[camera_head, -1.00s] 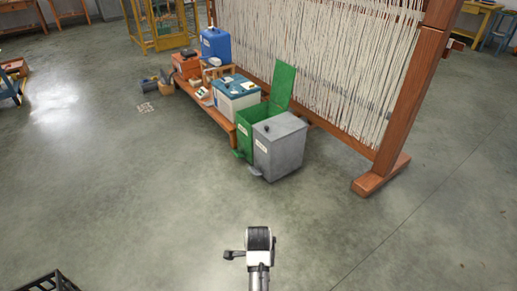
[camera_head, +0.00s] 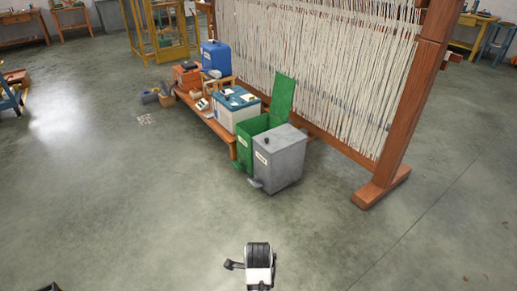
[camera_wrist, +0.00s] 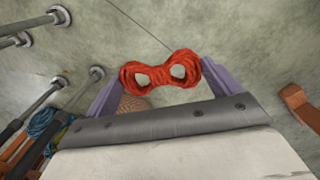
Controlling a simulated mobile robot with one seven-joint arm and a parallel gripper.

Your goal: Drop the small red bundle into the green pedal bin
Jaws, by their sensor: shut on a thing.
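The small red bundle (camera_wrist: 160,72), a figure-eight of red yarn, is in the wrist view between the two purple fingers of my gripper (camera_wrist: 152,80). My gripper is shut on it, and the floor shows behind it. In the head view, my wrist shows at the bottom middle, but the fingers and the bundle are hidden. The green pedal bin (camera_head: 243,150) stands ahead with its lid (camera_head: 283,98) raised. My gripper is well short of the bin.
A grey pedal bin (camera_head: 282,160) with its lid down stands against the green bin's right side. A low wooden bench with a cooler (camera_head: 236,112) and a blue container (camera_head: 215,56) is at left. A loom post (camera_head: 410,110) rises at right. Open floor lies between.

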